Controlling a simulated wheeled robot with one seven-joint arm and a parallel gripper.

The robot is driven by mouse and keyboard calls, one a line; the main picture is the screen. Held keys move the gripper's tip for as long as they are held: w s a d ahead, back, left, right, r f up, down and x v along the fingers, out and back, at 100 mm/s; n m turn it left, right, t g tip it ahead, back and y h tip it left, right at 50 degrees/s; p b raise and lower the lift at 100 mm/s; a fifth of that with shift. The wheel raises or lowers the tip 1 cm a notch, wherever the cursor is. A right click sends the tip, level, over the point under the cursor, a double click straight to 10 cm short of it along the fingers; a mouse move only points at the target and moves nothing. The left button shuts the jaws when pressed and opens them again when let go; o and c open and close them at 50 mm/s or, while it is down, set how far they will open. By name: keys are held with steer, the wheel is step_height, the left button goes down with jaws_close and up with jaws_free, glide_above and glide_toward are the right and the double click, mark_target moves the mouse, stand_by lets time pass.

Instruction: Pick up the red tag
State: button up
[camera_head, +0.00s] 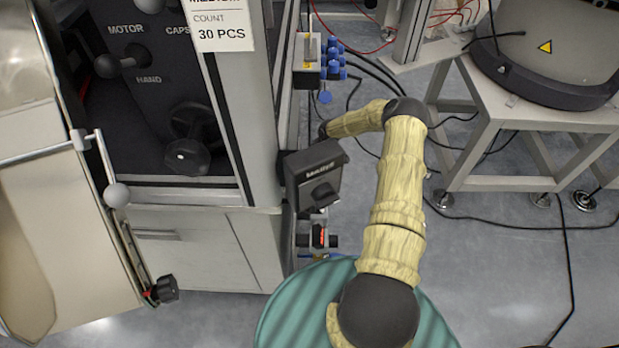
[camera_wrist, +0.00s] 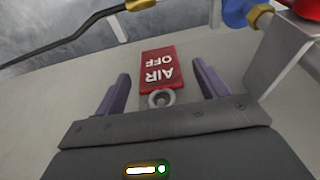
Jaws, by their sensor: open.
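The red tag (camera_wrist: 158,69) shows in the wrist view, with white "AIR OFF" lettering that appears upside down. A grey ring (camera_wrist: 161,99) sits at its lower end, close to my gripper's body. My gripper (camera_wrist: 163,85) is open, one dark finger on each side of the tag, with a gap to it on both sides. The tag lies against or just above a pale grey surface; I cannot tell which. In the head view my arm reaches to the side of the machine, and I cannot make out the tag or the fingers there.
A blue fitting with a brass end (camera_wrist: 258,15) and a grey bracket (camera_wrist: 290,50) stand close by at the upper right of the wrist view. A black hose (camera_wrist: 75,45) runs at the upper left. In the head view, the machine cabinet (camera_head: 200,245) stands left of my arm.

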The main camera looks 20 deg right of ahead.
steer(key=shift+x, duration=0.85)
steer(key=shift+d+f, duration=0.1)
steer(key=c, duration=1.1)
